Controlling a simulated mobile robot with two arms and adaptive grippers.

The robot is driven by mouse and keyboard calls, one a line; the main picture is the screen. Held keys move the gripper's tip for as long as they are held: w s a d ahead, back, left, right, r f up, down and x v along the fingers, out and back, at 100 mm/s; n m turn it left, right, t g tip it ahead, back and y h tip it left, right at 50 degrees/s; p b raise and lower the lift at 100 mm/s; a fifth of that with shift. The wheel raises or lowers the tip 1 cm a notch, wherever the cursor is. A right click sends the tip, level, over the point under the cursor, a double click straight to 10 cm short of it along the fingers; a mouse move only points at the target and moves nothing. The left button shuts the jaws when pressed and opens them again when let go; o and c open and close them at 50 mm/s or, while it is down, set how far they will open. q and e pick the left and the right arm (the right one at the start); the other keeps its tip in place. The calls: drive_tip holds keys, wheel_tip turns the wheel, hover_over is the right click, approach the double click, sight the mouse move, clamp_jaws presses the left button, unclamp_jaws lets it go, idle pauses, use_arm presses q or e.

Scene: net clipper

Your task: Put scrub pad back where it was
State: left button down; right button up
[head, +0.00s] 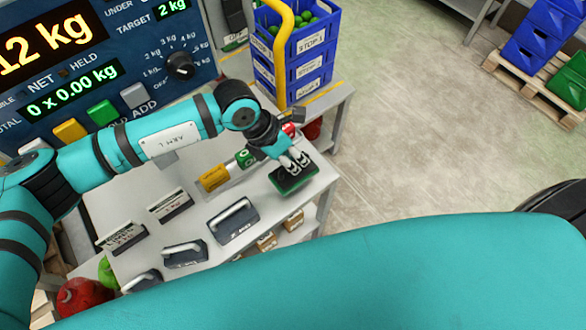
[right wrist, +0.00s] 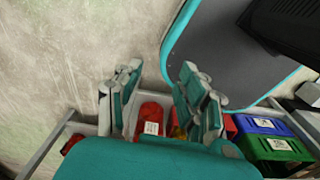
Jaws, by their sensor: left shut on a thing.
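The scrub pad (head: 291,182) is a dark green, flat block at the right end of the grey table (head: 235,190) in the head view. My left gripper (head: 297,163) comes down over it from the upper left and is shut on it. The fingers cover part of the pad's top. Whether the pad touches the tabletop is hard to tell. My right gripper (right wrist: 160,75) shows in the right wrist view with its two fingers apart and nothing between them.
Grey handled blocks (head: 233,222) and small label cards stand on the table. A yellow pipe (head: 280,60) rises beside blue crates (head: 305,55) behind it. A large scale display (head: 60,50) fills the upper left. Open floor (head: 420,130) lies right.

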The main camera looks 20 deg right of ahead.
use_arm(q)
drive_tip(key=f, duration=0.1)
drive_tip(key=f+b, duration=0.1)
drive_tip(key=f, duration=0.1)
drive_tip(key=shift+w+a+f, duration=0.1)
drive_tip(key=shift+w, duration=0.15)
drive_tip(key=shift+f+b, duration=0.5)
drive_tip(key=shift+f, duration=0.3)
drive_tip(key=shift+r, duration=0.1)
drive_tip(key=shift+f, duration=0.2)
drive_tip(key=c, duration=1.4)
unclamp_jaws()
drive_tip(key=shift+r, duration=0.1)
drive_tip(key=shift+c, duration=0.2)
drive_tip(key=shift+o, duration=0.2)
use_arm(e)
drive_tip(key=shift+w+a+f, duration=0.3)
drive_tip(key=shift+w+f, duration=0.15)
drive_tip(key=shift+f, duration=0.1)
drive_tip(key=shift+w+a+f, duration=0.25)
drive_tip(key=shift+w+f, duration=0.2)
drive_tip(key=shift+f, duration=0.1)
drive_tip(key=shift+d, duration=0.1)
